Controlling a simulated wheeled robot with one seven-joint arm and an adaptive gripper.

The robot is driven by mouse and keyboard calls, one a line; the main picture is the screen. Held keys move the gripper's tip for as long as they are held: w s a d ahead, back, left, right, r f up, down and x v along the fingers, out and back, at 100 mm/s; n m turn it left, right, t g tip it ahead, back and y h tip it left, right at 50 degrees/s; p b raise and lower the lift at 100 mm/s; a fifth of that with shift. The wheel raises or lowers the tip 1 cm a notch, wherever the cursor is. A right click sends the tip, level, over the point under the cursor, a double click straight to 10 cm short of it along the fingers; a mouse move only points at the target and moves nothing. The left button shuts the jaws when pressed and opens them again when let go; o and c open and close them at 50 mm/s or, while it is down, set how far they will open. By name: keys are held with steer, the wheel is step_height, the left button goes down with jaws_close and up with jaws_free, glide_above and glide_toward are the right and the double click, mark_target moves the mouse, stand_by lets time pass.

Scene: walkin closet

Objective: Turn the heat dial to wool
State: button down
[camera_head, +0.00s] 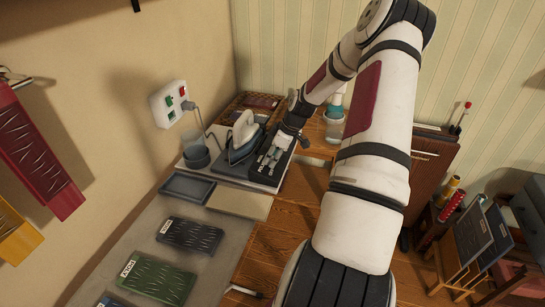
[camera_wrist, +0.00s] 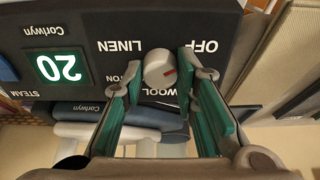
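The heat dial (camera_wrist: 159,68) is a round pale knob on a dark panel (camera_wrist: 100,20), upside down in the wrist view. Its red mark sits right of its centre, toward the right finger. OFF is at upper right, LINEN at upper left; COTTON is partly hidden at left. WOOL (camera_wrist: 158,92) is below the knob, partly covered. My gripper (camera_wrist: 160,70) has teal-padded fingers on either side of the dial, apart, with a narrow gap visible; contact is unclear. In the head view my gripper (camera_head: 274,152) is over the ironing station (camera_head: 232,166); the dial cannot be made out there.
A lit green display (camera_wrist: 60,66) reads 20 beside the dial. An iron (camera_head: 243,138) stands left of my gripper. A cup (camera_head: 195,152), wall socket (camera_head: 170,103) and soap-like bottle (camera_head: 335,112) are near. Labelled dark and green pads (camera_head: 158,279) lie in front.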

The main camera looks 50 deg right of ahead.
stand_by(0.3)
steer(key=m+p, duration=0.2)
steer(key=m, duration=0.3)
steer(key=shift+m+h, duration=0.3)
steer(key=shift+h, duration=0.1)
steer(key=m, duration=0.6)
steer(key=shift+m+h, duration=0.3)
steer(key=m+b, duration=0.2)
steer(key=m, duration=0.4)
steer(key=shift+w+f+g, duration=0.1)
steer(key=shift+w+g, duration=0.05)
steer(key=shift+g, duration=0.25)
steer(key=m+b, duration=0.3)
steer(key=m, duration=0.2)
steer(key=shift+m+g, duration=0.3)
steer(key=c, duration=1.3)
jaws_free()
